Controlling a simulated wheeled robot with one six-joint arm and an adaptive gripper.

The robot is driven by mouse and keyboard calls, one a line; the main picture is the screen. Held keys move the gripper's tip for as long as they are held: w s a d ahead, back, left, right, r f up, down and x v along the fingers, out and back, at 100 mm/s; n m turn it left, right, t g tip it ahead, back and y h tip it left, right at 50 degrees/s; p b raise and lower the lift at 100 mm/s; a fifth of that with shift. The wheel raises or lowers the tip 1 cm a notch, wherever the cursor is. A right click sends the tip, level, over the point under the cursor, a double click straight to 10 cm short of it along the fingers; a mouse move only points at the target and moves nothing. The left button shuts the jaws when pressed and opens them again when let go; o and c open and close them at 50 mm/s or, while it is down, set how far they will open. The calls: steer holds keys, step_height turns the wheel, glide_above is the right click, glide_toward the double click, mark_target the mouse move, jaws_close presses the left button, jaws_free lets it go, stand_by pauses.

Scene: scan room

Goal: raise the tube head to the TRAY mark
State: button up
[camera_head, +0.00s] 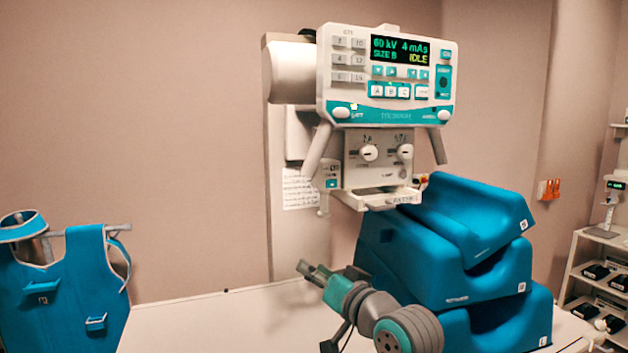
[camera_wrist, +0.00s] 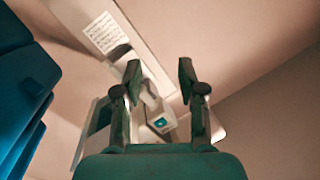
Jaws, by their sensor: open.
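The tube head (camera_head: 345,95) hangs on a pale column (camera_head: 280,220) against the wall. Its screen (camera_head: 400,50) reads 60 kV, 4 mAs, SIZE B, IDLE. Grey handles slant down at its left (camera_head: 318,150) and right (camera_head: 437,146). Below is a collimator box (camera_head: 360,177) with two knobs. My gripper (camera_head: 308,270) is open and empty, below and left of the tube head, apart from it. In the wrist view, a white part with a teal patch (camera_wrist: 160,124) shows beyond and between my open fingers (camera_wrist: 160,68). I cannot make out the TRAY mark.
Stacked blue foam wedges (camera_head: 450,265) stand right of my gripper, close to my arm. A white table (camera_head: 220,320) lies below, its left part clear. A blue apron (camera_head: 65,285) hangs at left. Shelves (camera_head: 590,270) stand at far right. A paper sheet (camera_wrist: 107,33) is on the column.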

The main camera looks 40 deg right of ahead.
step_height(320, 180, up, 13)
steer(key=s+d, duration=0.2)
steer(key=d, duration=0.1)
steer(key=n, duration=0.1)
glide_toward(318, 158)
steer(key=w, duration=1.1)
steer(key=shift+w+d+f, duration=0.1)
steer(key=shift+w+d, duration=0.1)
steer(key=shift+d, duration=0.15)
jaws_close()
